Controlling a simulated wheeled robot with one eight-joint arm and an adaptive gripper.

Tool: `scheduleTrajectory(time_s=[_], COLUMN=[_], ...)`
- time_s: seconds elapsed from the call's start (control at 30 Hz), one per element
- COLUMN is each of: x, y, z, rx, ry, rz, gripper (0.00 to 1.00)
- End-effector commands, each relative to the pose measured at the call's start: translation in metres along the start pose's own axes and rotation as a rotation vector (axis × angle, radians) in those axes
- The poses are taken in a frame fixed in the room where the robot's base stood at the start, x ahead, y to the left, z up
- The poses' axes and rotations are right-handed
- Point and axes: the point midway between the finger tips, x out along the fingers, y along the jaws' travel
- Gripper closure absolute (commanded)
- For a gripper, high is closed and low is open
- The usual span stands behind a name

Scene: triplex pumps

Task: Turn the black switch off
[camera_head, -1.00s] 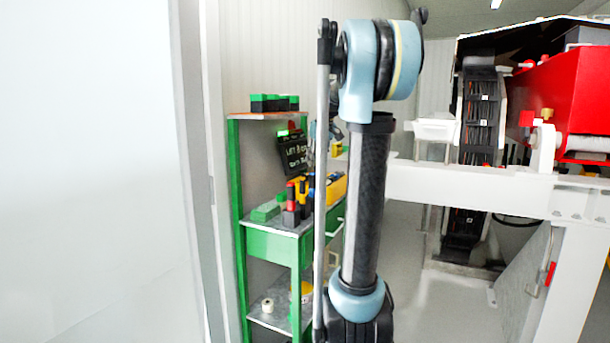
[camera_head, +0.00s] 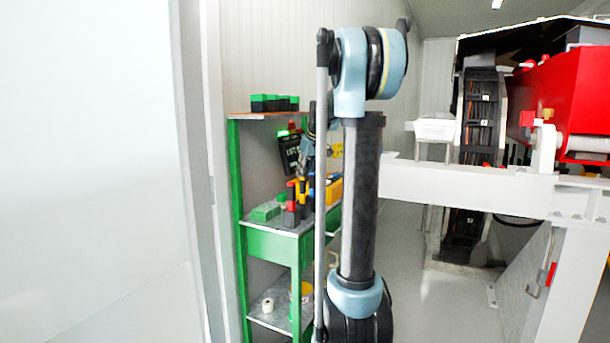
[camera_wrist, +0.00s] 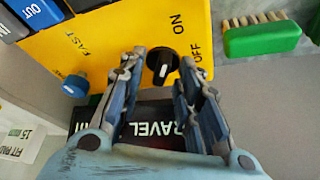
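The black switch (camera_wrist: 162,64) is a round knob with a white mark, on a yellow panel (camera_wrist: 120,35) in the wrist view. "ON" and "OFF" are printed to its right; I cannot tell for sure which one the mark points to. My gripper (camera_wrist: 162,59) has its two fingers apart, with the knob showing between the fingertips. Whether the fingers touch the knob is unclear. In the head view the yellow box (camera_head: 335,188) stands on the green shelf, partly behind my arm, and the switch cannot be made out.
A blue knob (camera_wrist: 75,86) sits on the panel, left of my gripper, near "FAST". A black "TRAVEL" plate (camera_wrist: 150,125) lies below, partly behind my fingers. A green brush (camera_wrist: 262,38) lies at upper right. The green shelf (camera_head: 272,246) holds several tools.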

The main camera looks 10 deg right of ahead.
Motion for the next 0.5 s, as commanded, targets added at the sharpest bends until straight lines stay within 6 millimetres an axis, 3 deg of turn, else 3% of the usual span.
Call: scheduleTrajectory(time_s=[0.17, 0.33, 0.5], x=[0.0000, -0.0001, 0.0005], y=[0.0001, 0.0002, 0.0005], z=[0.0000, 0.0001, 0.0002], rx=[0.000, 0.000, 0.000], ry=[0.000, 0.000, 0.000], rz=[0.000, 0.000, 0.001], gripper=[0.68, 1.00, 1.00])
